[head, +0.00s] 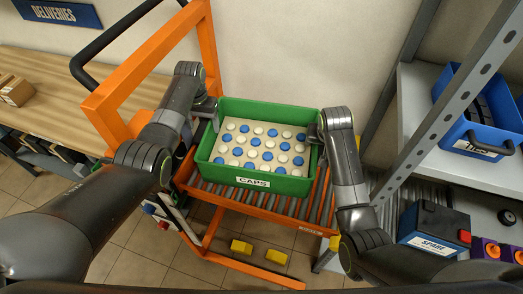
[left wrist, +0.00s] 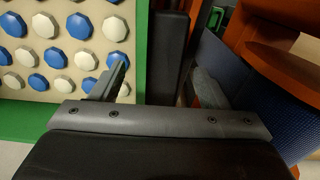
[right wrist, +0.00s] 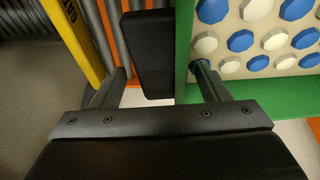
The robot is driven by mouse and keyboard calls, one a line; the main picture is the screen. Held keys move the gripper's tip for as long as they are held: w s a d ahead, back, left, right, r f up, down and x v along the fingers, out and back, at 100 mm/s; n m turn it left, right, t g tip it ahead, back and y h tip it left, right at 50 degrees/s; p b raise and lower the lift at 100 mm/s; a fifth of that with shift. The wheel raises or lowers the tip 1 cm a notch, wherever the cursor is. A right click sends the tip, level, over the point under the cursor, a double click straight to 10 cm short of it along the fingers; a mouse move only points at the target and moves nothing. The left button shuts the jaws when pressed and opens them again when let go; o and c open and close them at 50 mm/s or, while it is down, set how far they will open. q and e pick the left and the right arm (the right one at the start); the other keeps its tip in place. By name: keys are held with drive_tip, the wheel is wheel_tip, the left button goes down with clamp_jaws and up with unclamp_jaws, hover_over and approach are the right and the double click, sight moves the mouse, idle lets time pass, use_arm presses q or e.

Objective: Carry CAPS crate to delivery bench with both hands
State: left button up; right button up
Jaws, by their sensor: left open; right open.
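The green CAPS crate (head: 252,182) sits on the roller bed of an orange cart, holding a pale insert with blue and white caps. My left gripper (head: 210,108) is open at the crate's left side; in the left wrist view a black handle (left wrist: 167,60) lies between its fingers (left wrist: 160,85). My right gripper (head: 318,128) is open at the crate's right side; in the right wrist view another black handle (right wrist: 147,55) lies between its fingers (right wrist: 160,85). One finger of each gripper shows on the caps side of the green wall. The wooden delivery bench (head: 65,65) is at the left, under a DELIVERIES sign (head: 60,12).
The orange cart frame (head: 140,60) rises between crate and bench. A grey shelf rack (head: 425,115) stands close on the right, with blue bins (head: 480,140) and a SPARE battery (head: 433,228). Small cartons (head: 16,90) lie on the bench. Yellow blocks (head: 275,256) show low on the cart.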

sight(204, 128)
use_arm(q)
drive_tip(key=shift+f, duration=1.85)
use_arm(e)
drive_tip(key=shift+x, duration=1.8)
use_arm(q)
clamp_jaws()
use_arm(e)
clamp_jaws()
use_arm(q)
drive_tip(key=shift+r, duration=0.1)
